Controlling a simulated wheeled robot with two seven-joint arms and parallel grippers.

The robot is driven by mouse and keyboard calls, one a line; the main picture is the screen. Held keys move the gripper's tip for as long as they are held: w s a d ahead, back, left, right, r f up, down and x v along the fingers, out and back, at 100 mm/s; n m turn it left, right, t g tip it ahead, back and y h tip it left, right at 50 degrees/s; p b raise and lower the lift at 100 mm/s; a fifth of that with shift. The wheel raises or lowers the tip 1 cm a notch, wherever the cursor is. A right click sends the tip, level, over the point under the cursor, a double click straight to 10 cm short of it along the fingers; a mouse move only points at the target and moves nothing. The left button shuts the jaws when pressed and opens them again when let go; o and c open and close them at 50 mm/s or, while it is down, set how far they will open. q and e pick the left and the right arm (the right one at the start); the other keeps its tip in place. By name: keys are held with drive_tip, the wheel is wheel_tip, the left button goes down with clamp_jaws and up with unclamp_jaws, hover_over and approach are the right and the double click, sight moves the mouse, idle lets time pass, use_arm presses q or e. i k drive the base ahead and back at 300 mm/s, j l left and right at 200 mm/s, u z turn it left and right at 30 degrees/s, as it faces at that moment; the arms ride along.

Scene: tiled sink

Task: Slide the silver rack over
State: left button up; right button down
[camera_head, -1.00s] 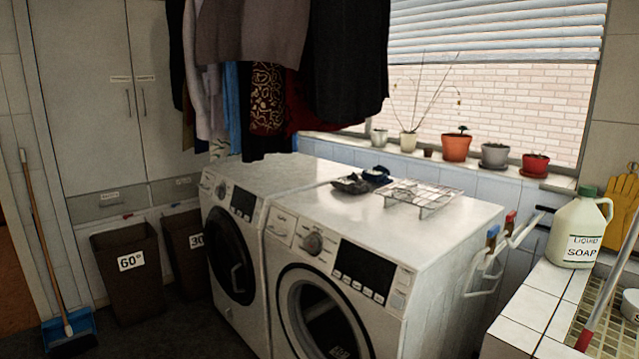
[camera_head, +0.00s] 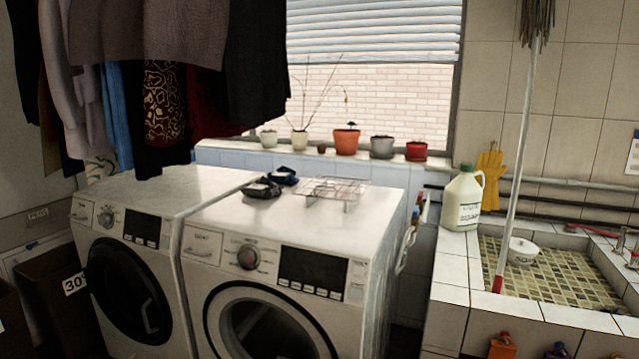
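The silver rack (camera_head: 336,190) is a small wire rack with short legs. It stands on top of the right-hand washing machine (camera_head: 375,215), towards the back. Dark shoe-like items (camera_head: 270,186) lie just left of it, close to the rack. Neither of my grippers shows in the head view.
A second washing machine (camera_head: 165,187) stands on the left under hanging clothes (camera_head: 160,60). Potted plants (camera_head: 346,140) line the windowsill. On the right is a tiled sink (camera_head: 455,270) with a soap jug (camera_head: 461,203), a mop (camera_head: 518,150) and a white bowl (camera_head: 522,250).

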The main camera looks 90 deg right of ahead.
sight(317, 193)
drive_tip(key=i+z, duration=0.25)
drive_tip(key=z, duration=0.2)
drive_tip(key=i+z, duration=0.25)
drive_tip(key=z, duration=0.2)
drive_tip(key=i+z, duration=0.2)
drive_tip(key=z, duration=0.25)
drive_tip(key=i+j+z, duration=0.2)
drive_tip(key=z, duration=0.25)
